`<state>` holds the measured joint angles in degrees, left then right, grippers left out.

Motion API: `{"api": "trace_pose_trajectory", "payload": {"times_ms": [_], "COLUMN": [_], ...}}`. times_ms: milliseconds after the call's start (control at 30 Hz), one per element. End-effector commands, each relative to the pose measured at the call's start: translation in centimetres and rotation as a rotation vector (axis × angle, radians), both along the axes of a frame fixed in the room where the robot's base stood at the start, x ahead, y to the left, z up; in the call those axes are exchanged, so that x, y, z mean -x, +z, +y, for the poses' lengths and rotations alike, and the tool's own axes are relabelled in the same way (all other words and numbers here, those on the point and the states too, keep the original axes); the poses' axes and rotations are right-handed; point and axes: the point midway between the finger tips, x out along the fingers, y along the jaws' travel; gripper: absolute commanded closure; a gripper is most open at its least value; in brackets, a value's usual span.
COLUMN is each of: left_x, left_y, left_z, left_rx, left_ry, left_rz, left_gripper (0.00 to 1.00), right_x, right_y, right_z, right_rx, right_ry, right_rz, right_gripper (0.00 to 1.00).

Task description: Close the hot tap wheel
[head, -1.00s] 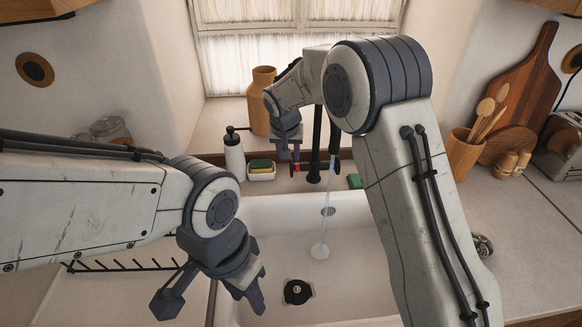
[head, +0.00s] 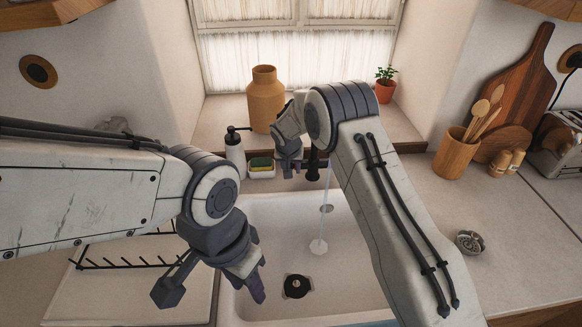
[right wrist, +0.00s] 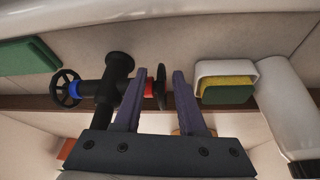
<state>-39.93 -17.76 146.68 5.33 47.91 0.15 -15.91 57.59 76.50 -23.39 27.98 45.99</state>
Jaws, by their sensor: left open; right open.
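The black tap (right wrist: 118,75) stands behind the sink, and a thin stream of water (head: 324,205) falls into the basin. In the right wrist view the hot tap wheel (right wrist: 161,88), with a red collar (right wrist: 150,88), shows edge-on. My right gripper (right wrist: 161,74) is open, with one finger on each side of this wheel; I cannot tell whether either touches it. The cold wheel (right wrist: 66,88) with a blue collar is on the tap's other side. In the head view my right gripper (head: 288,162) hides the hot wheel. My left gripper (head: 212,294) is open and empty by the sink's left edge.
A soap bottle (head: 235,152) and a sponge holder (head: 262,172) stand left of the tap. A green block (right wrist: 30,56) lies beyond the cold wheel. A tan vase (head: 265,102) and a potted plant (head: 385,88) stand on the sill. The sink basin (head: 275,225) is open below.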

Motion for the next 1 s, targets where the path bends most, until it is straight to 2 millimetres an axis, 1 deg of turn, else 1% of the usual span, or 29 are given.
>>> {"api": "trace_pose_trajectory", "payload": {"times_ms": [100, 133, 167, 200, 233, 467, 600, 700, 767, 1000], "left_x": [0.0, 0.0, 0.0, 0.0, 0.0, 0.0, 0.0, 0.0, 0.0, 0.0], "left_y": [0.0, 0.0, 0.0, 0.0, 0.0, 0.3, 1.9, 2.9, 2.9, 1.7], "left_z": [0.0, 0.0, 0.0, 0.0, 0.0, 0.0, 0.0, 0.0, 0.0, 0.0], "left_rx": [0.000, 0.000, 0.000, 0.000, 0.000, 0.000, 0.000, 0.000, 0.000, 0.000], "left_ry": [0.000, 0.000, 0.000, 0.000, 0.000, 0.000, -0.001, -0.002, -0.002, -0.001], "left_rz": [0.000, 0.000, 0.000, 0.000, 0.000, 0.000, 0.000, 0.000, 0.000, 0.000], "left_gripper": [0.59, 0.59, 0.59, 0.59, 0.59, 0.59, 0.59, 0.59, 0.59, 0.59], "right_x": [0.0, 0.0, 0.0, 0.0, 0.0, -0.1, -0.4, -0.5, -0.7, -1.2], "right_y": [0.0, 0.0, 0.0, 0.0, 0.0, 0.2, 0.8, 0.8, 0.7, 0.5], "right_z": [0.0, 0.0, 0.0, 0.0, 0.0, 0.0, -0.2, -0.2, -0.2, -0.2], "right_rx": [0.000, 0.000, 0.000, 0.000, 0.000, 0.000, 0.004, 0.005, 0.004, 0.003], "right_ry": [0.000, 0.000, 0.000, 0.000, 0.000, -0.003, -0.008, -0.009, -0.009, -0.007], "right_rz": [0.000, 0.000, 0.000, 0.000, 0.000, 0.005, 0.052, 0.110, 0.143, 0.249], "right_gripper": [0.60, 0.67, 0.79, 0.94, 1.00, 1.00, 1.00, 1.00, 1.00, 1.00]}}
